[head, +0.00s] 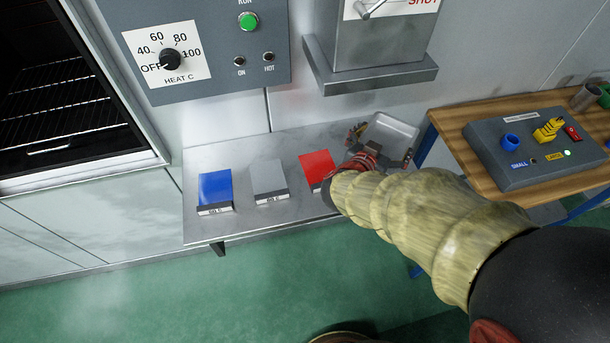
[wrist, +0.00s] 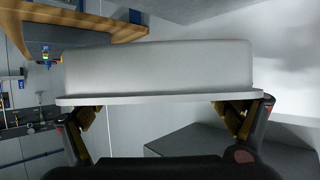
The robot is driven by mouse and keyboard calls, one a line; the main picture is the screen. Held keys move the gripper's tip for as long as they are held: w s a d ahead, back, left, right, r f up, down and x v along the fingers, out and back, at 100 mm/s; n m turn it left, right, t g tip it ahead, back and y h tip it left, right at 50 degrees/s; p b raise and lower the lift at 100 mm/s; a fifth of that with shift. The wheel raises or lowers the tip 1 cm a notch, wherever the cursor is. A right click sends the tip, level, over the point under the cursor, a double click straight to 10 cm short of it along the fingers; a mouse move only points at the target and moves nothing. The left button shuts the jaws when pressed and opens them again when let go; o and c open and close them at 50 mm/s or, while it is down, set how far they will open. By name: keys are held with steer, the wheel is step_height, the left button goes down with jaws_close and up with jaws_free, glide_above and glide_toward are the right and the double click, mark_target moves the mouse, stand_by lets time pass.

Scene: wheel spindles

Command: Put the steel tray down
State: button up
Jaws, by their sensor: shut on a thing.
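The steel tray (head: 386,133) is a shallow grey pan with a rim, at the right end of the steel shelf (head: 235,160) in the head view. My arm hides part of the tray's near side. I cannot tell whether the tray touches the shelf.
Blue (head: 215,187), grey (head: 268,176) and red (head: 317,168) blocks with labels stand left of the tray on the shelf. A wooden bench (head: 470,150) with a grey control box (head: 530,150) is close on the right. A grey steel ledge (head: 370,78) juts from the wall above.

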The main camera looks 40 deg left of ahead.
steer(key=s+a, duration=0.6)
steer(key=a, duration=0.1)
steer(key=w+d+f+b, duration=0.1)
steer(key=w+f+b, duration=0.1)
steer(key=w+f, duration=0.1)
steer(key=w+d+f+b, duration=0.2)
steer(key=w+f+b, duration=0.1)
steer(key=w, duration=0.2)
steer(key=w+d+f+b, duration=0.2)
steer(key=w+f, duration=0.1)
steer(key=w, duration=0.1)
steer(key=shift+w, duration=0.1)
steer(key=shift+w+f, duration=0.15)
steer(key=shift+f, duration=0.1)
steer(key=f+b, duration=0.3)
steer(key=shift+w+f, duration=0.2)
steer(key=shift+f, duration=0.1)
steer(key=shift+d+r, duration=0.1)
steer(key=shift+r, duration=0.05)
steer(key=o, duration=1)
steer(key=shift+f, duration=0.2)
